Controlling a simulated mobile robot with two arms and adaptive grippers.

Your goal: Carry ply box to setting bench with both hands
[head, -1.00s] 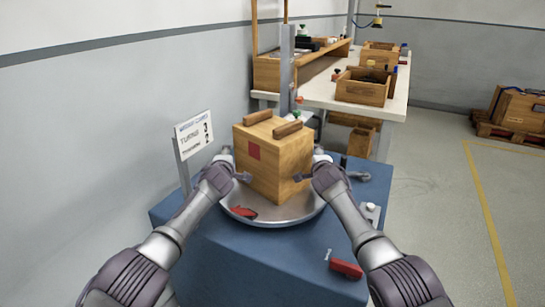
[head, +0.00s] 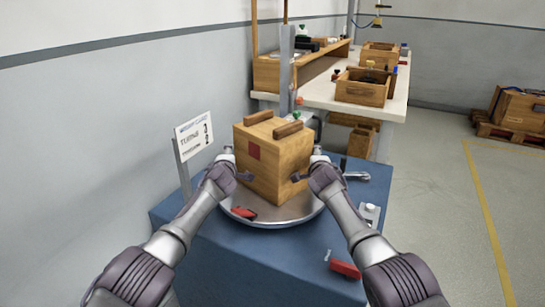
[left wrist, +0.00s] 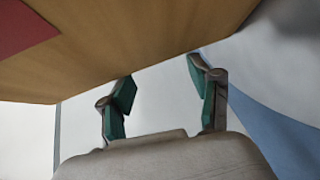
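The ply box (head: 275,158), with a red square on its front and two wooden bars on top, sits on a round metal plate (head: 272,214). My left gripper (head: 237,164) is at the box's left side, my right gripper (head: 306,165) at its right side. Both have fingers spread with nothing held. In the left wrist view the open green-padded fingers (left wrist: 163,90) are just off the wooden box (left wrist: 130,40); no grip shows. A white-topped bench (head: 325,92) stands behind; I cannot tell whether it is the setting bench.
The plate rests on a blue stand (head: 240,262) with red-handled tools (head: 345,269) and a wrench. A sign (head: 194,134) and a metal post (head: 287,70) stand close to the box. Crates (head: 362,88) occupy the bench.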

